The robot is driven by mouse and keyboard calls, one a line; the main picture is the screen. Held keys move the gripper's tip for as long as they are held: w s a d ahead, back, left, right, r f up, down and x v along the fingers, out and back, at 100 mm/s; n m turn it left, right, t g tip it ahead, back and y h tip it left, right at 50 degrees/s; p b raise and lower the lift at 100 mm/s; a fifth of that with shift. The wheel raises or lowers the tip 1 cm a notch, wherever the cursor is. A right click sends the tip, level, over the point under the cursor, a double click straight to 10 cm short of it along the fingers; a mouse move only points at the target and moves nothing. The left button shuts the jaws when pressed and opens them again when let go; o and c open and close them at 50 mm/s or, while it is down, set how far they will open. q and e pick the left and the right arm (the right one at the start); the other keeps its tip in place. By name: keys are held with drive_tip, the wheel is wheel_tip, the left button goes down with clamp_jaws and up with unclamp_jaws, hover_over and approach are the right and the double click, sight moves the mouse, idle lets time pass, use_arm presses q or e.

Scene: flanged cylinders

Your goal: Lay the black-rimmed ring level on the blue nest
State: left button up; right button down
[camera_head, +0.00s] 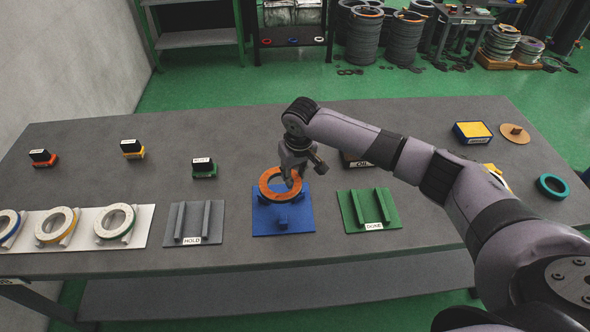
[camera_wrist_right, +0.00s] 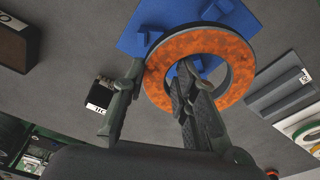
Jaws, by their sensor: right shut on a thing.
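The black-rimmed ring (camera_head: 267,190) has a mottled orange face and a dark outer edge; it also shows in the wrist view (camera_wrist_right: 236,72). My right gripper (camera_head: 291,180) is shut on one side of it, with one finger inside the hole and one outside, as the wrist view shows (camera_wrist_right: 155,105). The ring is over the back part of the blue nest (camera_head: 297,225), looking roughly level. Blue posts of the nest show through the hole and in front of the ring. I cannot tell whether ring and nest touch. My left gripper is not in view.
The grey HOLD rack (camera_head: 215,234) stands left of the nest and the green DONE rack (camera_head: 352,222) right. A white board (camera_head: 145,222) at left carries three rings. A teal ring (camera_head: 541,187) lies far right. Small labelled blocks stand behind.

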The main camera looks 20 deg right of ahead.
drive_tip(key=shift+w+a+r, duration=0.1)
drive_tip(key=shift+w, duration=0.05)
drive_tip(key=shift+r+p, duration=0.2)
drive_tip(key=shift+p, duration=0.45)
drive_tip(key=shift+f+b, duration=0.45)
drive_tip(key=shift+f, duration=0.4)
drive_tip(key=shift+f+b, duration=0.6)
drive_tip(key=shift+f, duration=1.15)
drive_tip(key=shift+r, duration=0.1)
drive_tip(key=shift+p, duration=0.5)
drive_tip(key=shift+p, duration=0.75)
drive_tip(key=shift+f, duration=0.6)
